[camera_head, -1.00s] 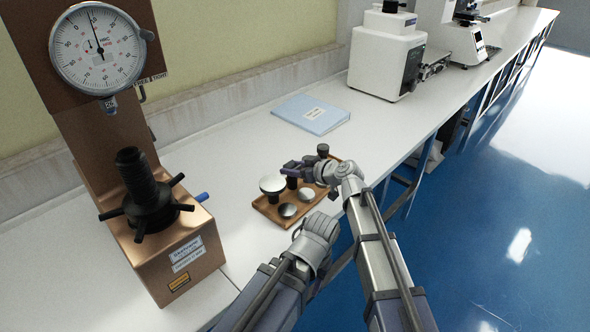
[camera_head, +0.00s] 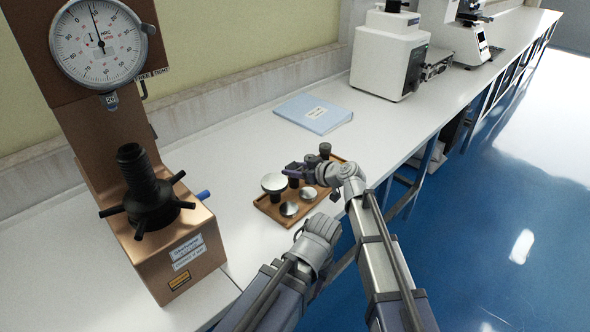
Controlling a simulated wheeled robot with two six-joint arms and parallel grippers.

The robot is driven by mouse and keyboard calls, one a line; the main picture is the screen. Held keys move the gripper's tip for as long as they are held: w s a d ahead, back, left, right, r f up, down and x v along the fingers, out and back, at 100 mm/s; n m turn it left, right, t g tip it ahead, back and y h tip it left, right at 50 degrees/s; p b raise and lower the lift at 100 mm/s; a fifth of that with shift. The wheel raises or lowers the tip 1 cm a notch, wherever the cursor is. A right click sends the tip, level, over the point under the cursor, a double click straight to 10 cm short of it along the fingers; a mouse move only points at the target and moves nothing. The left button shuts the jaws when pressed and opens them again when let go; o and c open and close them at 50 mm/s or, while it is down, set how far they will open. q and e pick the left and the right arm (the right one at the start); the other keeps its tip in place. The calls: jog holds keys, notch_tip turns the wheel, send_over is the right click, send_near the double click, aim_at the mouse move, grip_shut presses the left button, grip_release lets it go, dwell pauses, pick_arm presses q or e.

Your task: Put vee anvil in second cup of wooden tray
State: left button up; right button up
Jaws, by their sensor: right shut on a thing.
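The wooden tray (camera_head: 266,211) sits on the white bench near its front edge. It holds a large silver disc-topped anvil (camera_head: 274,183), two smaller round silver pieces (camera_head: 289,209) and a dark cylinder (camera_head: 325,148) at its far end. My right gripper (camera_head: 296,172) is over the far part of the tray, shut on a small dark piece (camera_head: 294,183), which I take to be the vee anvil. My fingers and wrist hide much of this piece and the cups below it, so I cannot tell whether it touches the tray. My left wrist shows in front of the tray; its fingers are hidden.
A copper-coloured hardness tester (camera_head: 175,245) with a dial gauge (camera_head: 100,45) stands left of the tray. A blue folder (camera_head: 312,113) lies behind it. A white tester (camera_head: 385,58) stands farther along the bench. Bare bench lies between tray and folder.

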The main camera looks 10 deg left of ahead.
jog(key=shift+f, duration=0.2)
jog(key=o, duration=1.4)
jog(key=shift+c, duration=0.2)
jog(key=shift+c, duration=1.2)
jog(key=s+d, duration=0.1)
jog(key=d, duration=0.1)
jog(key=s+d, duration=0.1)
jog(key=d, duration=0.1)
jog(key=s+d, duration=0.2)
jog(key=shift+r, duration=0.2)
